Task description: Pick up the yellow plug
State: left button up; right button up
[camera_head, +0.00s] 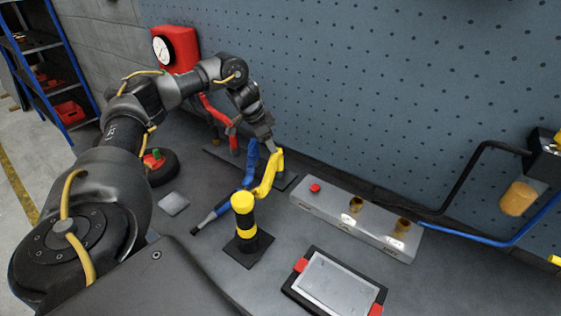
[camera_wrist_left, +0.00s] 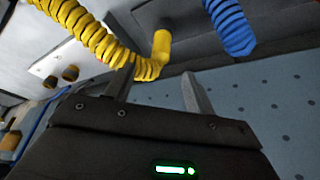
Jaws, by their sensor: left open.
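A yellow cylinder with black bands (camera_head: 243,204), seemingly the yellow plug, stands upright on a dark square base on the bench. A yellow coiled hose (camera_head: 267,178) rises close behind it; I cannot tell whether they join. In the left wrist view the coil (camera_wrist_left: 95,38) runs to a yellow cylindrical end (camera_wrist_left: 162,42) by a dark strip. My left gripper (camera_head: 268,142) is behind the banded cylinder, near the top of the coil. In the wrist view its fingers (camera_wrist_left: 158,88) are apart, with nothing clearly between them. My right gripper is not in view.
A blue hose (camera_head: 250,165) with a dark end and a red hose (camera_head: 219,114) are close to my left gripper. A grey box (camera_head: 325,205) with two brass sockets and a red button is to the right. A tablet (camera_head: 335,284) lies in front. A pegboard wall (camera_head: 400,90) stands behind.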

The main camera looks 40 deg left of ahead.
aim_at(278, 156)
pick_arm(q)
jog(key=shift+x, duration=1)
jog(key=shift+w+f, duration=0.15)
jog(key=shift+d+f+p, duration=0.15)
jog(key=shift+p, duration=0.2)
jog(key=p+x, duration=0.1)
jog(key=x, duration=0.3)
jog(key=shift+w+f+p, duration=0.25)
jog(key=shift+f+p, duration=0.15)
jog(key=shift+s, duration=0.1)
jog(key=shift+c, duration=0.8)
jog(key=c, duration=1)
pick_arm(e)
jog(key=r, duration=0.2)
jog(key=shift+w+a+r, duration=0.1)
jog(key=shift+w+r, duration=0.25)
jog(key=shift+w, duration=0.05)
